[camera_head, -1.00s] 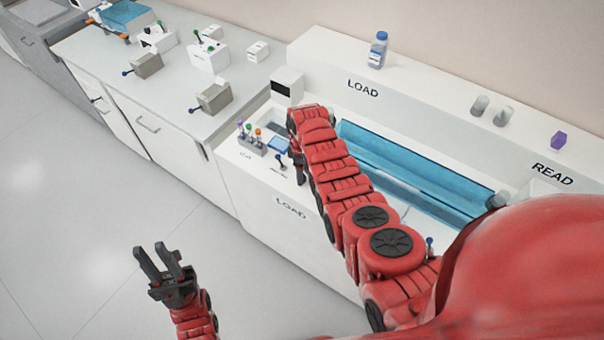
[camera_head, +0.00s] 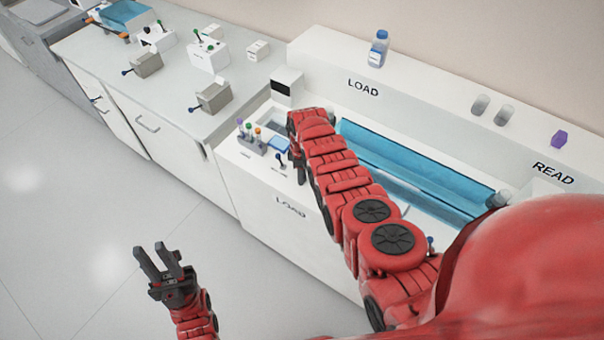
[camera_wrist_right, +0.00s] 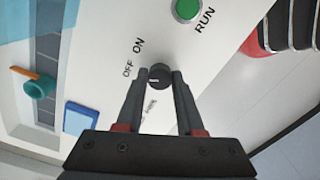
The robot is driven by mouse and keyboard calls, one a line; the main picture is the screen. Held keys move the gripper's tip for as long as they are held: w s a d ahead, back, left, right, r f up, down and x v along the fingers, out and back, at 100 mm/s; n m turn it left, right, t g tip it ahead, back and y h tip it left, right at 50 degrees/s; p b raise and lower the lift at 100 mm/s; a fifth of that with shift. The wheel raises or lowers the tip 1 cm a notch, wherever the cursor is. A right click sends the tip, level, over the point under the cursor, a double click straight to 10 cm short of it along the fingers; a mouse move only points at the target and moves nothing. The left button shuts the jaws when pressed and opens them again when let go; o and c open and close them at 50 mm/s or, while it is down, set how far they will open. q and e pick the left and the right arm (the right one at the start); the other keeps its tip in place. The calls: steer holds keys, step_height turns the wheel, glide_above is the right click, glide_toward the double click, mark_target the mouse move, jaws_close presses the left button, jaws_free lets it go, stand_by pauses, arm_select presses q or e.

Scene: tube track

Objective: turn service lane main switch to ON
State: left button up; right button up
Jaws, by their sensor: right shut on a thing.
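The main switch (camera_wrist_right: 159,77) is a dark round knob on the white panel, seen in the right wrist view below the OFF and ON labels. My right gripper (camera_wrist_right: 160,84) is shut on this knob, with one finger on each side of it. In the head view, my right arm (camera_head: 340,180) reaches over the LOAD counter, and the knob is hidden there. Which label the knob points at cannot be told. My left gripper (camera_head: 166,266) is open and empty above the floor, away from the counters.
A green RUN button (camera_wrist_right: 187,9) sits close to the switch. A blue pad (camera_wrist_right: 78,118) lies left of the switch in the wrist view. A rack with coloured caps (camera_head: 252,138) and a blue trough (camera_head: 410,175) are near my right arm. The floor at left is clear.

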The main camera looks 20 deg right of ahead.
jaws_close()
steer(key=m+b, duration=0.1)
steer(key=m, duration=0.3)
steer(key=shift+f, duration=0.15)
steer(key=shift+m+b, duration=1.05)
steer(key=shift+m, duration=1.35)
steer(key=o, duration=1)
jaws_free()
steer(key=shift+r, duration=0.25)
